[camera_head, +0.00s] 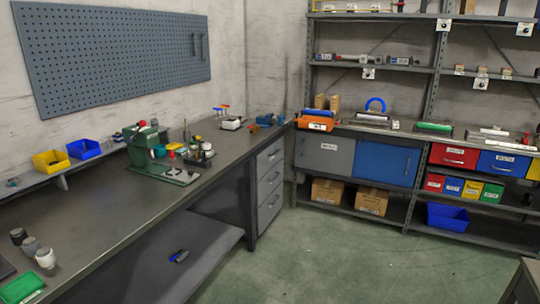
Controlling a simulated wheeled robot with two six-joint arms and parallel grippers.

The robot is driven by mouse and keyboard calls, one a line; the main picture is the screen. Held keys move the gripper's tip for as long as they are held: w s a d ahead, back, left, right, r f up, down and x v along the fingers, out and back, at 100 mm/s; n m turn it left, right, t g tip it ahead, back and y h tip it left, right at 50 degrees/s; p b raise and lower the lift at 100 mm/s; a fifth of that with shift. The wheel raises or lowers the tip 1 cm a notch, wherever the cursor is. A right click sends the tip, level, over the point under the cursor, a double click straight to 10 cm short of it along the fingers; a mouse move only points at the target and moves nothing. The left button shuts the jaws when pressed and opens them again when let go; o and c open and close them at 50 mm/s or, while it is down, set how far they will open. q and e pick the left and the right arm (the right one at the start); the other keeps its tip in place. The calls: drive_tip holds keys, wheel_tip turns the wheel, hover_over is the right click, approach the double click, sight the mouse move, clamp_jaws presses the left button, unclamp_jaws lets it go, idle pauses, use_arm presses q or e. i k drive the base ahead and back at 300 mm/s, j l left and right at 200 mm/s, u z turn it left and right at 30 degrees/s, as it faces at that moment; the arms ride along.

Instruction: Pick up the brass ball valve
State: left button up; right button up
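I cannot make out a brass ball valve for certain in the head view; several small items are too small to identify. A small dark item with blue parts (179,256) lies on the low shelf under the workbench. A blue and dark item (265,119) stands at the far end of the bench top. Neither of my grippers is in view.
The long dark workbench (95,222) runs along the left wall. A green machine (143,148) stands on it, with yellow (50,162) and blue (83,149) bins behind. Shelving with a blue crate (447,217) lines the back. The green floor (310,262) is clear.

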sight(255, 129)
drive_tip(key=i+l+z, duration=0.2)
drive_tip(key=i+z, duration=0.3)
drive_tip(key=i, duration=0.35)
drive_tip(key=i+z, duration=0.45)
drive_tip(key=i, duration=0.35)
drive_tip(key=i+u, duration=0.1)
drive_tip(key=i, duration=0.75)
drive_tip(key=i+l+u, duration=0.15)
drive_tip(key=i, duration=0.7)
